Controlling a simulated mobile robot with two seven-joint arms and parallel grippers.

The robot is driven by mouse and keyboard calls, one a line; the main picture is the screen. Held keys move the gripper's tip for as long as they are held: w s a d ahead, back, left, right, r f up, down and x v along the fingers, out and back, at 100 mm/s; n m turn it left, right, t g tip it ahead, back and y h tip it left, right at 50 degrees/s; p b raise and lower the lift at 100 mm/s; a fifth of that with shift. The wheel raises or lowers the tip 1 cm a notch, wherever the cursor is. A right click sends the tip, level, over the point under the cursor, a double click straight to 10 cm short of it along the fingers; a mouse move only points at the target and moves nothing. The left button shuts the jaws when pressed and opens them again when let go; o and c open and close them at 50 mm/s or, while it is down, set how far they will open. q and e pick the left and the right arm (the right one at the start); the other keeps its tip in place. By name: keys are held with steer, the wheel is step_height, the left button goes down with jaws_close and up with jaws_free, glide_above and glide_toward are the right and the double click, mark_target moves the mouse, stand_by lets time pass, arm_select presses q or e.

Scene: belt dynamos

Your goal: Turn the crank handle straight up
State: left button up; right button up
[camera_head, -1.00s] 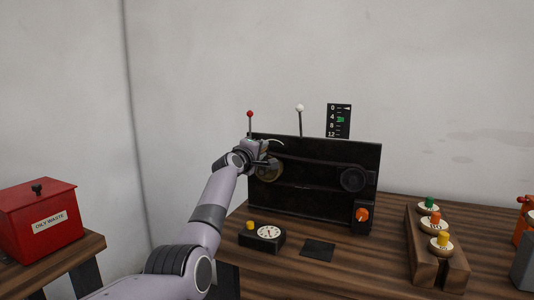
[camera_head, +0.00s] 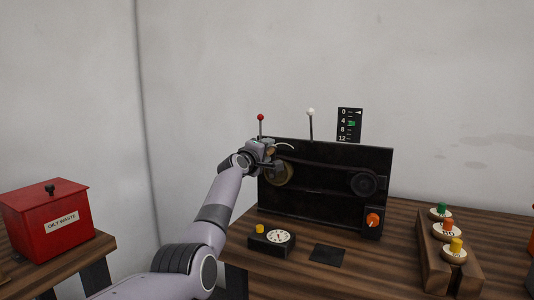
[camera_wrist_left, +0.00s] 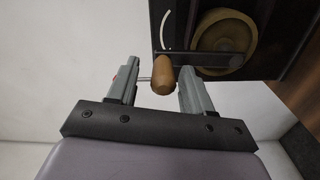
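The crank has a wooden handle (camera_wrist_left: 163,80) on a dark crank arm (camera_wrist_left: 205,60), which runs left from a brass-coloured wheel (camera_wrist_left: 226,38) in the left wrist view. In the head view the wheel (camera_head: 283,174) sits at the left of an upright black panel (camera_head: 325,204), partly hidden by my left gripper (camera_head: 273,153). In the left wrist view my left gripper (camera_wrist_left: 158,76) has its fingers on both sides of the handle. A gap shows at the left finger; the right finger is close, and I cannot tell whether it touches. My right gripper is out of view.
A red-knobbed lever (camera_head: 261,118) and a white-knobbed lever (camera_head: 311,113) rise behind the panel, beside a numbered scale (camera_head: 349,125). A dial box (camera_head: 271,240) and an orange knob (camera_head: 373,220) are in front. A wooden rack (camera_head: 437,250) stands right; a red bin (camera_head: 45,220) stands left.

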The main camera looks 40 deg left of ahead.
arm_select(q)
steer(key=shift+d+f, duration=0.1)
steer(key=shift+d, duration=0.05)
steer(key=shift+v, duration=3.55)
steer(key=shift+c, duration=0.4)
